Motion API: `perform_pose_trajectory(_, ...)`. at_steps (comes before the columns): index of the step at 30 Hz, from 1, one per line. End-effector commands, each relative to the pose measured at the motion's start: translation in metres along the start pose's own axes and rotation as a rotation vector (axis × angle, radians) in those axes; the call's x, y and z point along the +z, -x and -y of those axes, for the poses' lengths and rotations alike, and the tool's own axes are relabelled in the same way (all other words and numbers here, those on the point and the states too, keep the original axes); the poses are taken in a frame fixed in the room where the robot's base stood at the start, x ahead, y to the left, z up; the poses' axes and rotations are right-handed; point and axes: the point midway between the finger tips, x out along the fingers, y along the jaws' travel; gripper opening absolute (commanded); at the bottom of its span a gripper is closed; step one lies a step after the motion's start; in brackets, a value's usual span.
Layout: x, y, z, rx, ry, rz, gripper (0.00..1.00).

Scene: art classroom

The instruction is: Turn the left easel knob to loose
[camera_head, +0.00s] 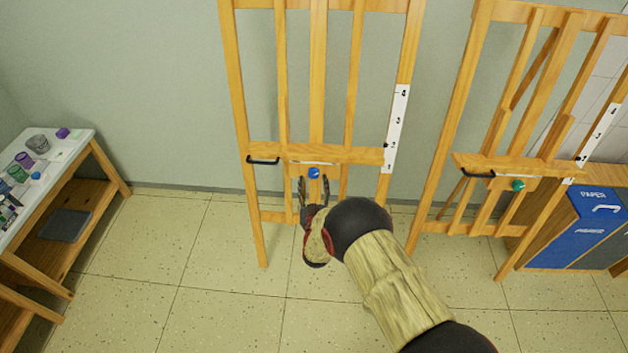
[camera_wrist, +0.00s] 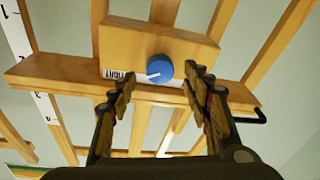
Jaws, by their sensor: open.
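The left easel (camera_head: 235,95) is a wooden frame against the wall. Its round blue knob (camera_head: 313,172) sits on a small block at the middle of the crossbar. In the wrist view, the blue knob (camera_wrist: 160,68) has a white mark pointing left toward a label (camera_wrist: 122,75) reading "TIGHT", partly hidden. The rest of the white strip behind the knob is mostly covered. My gripper (camera_head: 313,187) is open just below the knob in the head view. In the wrist view, the fingers (camera_wrist: 159,82) stand to either side of the knob, with gaps; I see no contact.
A black handle (camera_head: 263,161) sticks out left of the knob, and a number scale (camera_head: 395,130) runs on the right post. A second easel (camera_head: 450,130) with a green knob (camera_head: 518,185) stands right. A paint table (camera_head: 75,145) is left, blue paper bins (camera_head: 590,230) far right.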

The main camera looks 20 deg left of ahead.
Motion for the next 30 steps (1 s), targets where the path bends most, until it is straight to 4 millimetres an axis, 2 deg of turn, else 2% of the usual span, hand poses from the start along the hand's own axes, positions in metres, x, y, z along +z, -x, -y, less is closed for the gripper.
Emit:
perform_pose_trajectory(6, 0.001, -0.022, 0.000, 0.000, -0.001, 0.000, 0.49)
perform_pose_trajectory(16, 0.000, -0.026, 0.000, -0.001, -0.001, 0.001, 0.49)
perform_pose_trajectory(30, 0.000, -0.026, 0.000, -0.001, -0.001, 0.001, 0.23)
